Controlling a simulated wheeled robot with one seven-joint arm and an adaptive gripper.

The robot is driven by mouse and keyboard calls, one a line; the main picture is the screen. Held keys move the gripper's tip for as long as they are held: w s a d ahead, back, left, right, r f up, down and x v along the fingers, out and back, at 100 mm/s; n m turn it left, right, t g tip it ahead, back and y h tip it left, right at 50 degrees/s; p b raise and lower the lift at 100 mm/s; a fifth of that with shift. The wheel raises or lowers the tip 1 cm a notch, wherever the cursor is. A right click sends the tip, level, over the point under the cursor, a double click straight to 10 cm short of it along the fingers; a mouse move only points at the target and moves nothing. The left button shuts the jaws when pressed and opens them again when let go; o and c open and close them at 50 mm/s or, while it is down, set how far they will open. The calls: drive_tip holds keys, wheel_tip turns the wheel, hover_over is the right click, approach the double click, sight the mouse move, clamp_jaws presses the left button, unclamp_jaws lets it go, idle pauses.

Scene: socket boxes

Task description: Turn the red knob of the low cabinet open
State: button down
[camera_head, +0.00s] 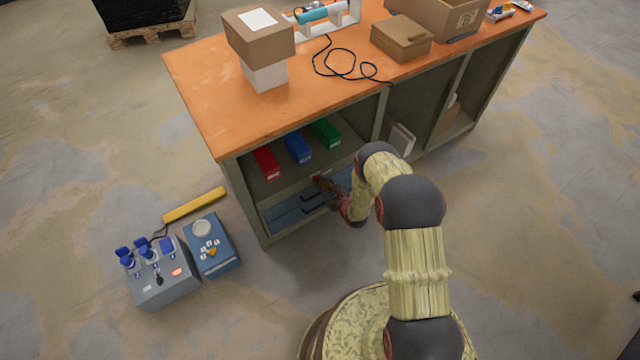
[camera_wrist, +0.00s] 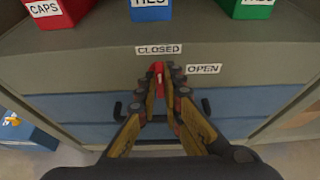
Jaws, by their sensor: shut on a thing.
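The low cabinet is the workbench's lower part, with a grey-green front strip (camera_wrist: 90,55) above blue drawer fronts (camera_wrist: 75,105). The red knob (camera_wrist: 158,70) sits on this strip in the wrist view, below the CLOSED label (camera_wrist: 158,49) and left of the OPEN label (camera_wrist: 203,69). The knob points up toward CLOSED. My gripper (camera_wrist: 162,75) is shut on the knob, with a fingertip on each side hiding much of it. In the head view my gripper (camera_head: 325,185) reaches the cabinet front, and the knob is mostly hidden there.
Red (camera_head: 266,162), blue (camera_head: 298,147) and green (camera_head: 327,133) bins stand on the shelf above the drawers. Dark drawer handles lie just below the gripper. A control box (camera_head: 160,280) and a blue box (camera_head: 212,250) sit on the floor at left.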

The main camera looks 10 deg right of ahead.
idle(0.6)
drive_tip(key=m+b, duration=0.1)
drive_tip(key=m+y+b, duration=0.2)
drive_tip(key=shift+d+f+g+b, duration=0.25)
drive_tip(key=shift+d+g+b, duration=0.05)
drive_tip(key=m+y+b, duration=0.2)
drive_tip(key=m, duration=0.1)
drive_tip(key=shift+w+d, duration=0.1)
drive_tip(key=shift+d, duration=0.05)
drive_tip(key=m+y, duration=0.1)
drive_tip(key=m, duration=0.1)
drive_tip(key=m+y, duration=0.1)
drive_tip(key=shift+d+f+m, duration=0.1)
drive_tip(key=shift+f+m, duration=0.1)
drive_tip(key=shift+m, duration=0.2)
drive_tip(key=shift+f+m+t+y, duration=0.15)
drive_tip(key=shift+m+t+y, duration=0.5)
drive_tip(key=shift+m, duration=1.15)
drive_tip(key=shift+w, duration=0.1)
drive_tip(key=c, duration=2)
unclamp_jaws()
drive_tip(key=shift+o, duration=0.4)
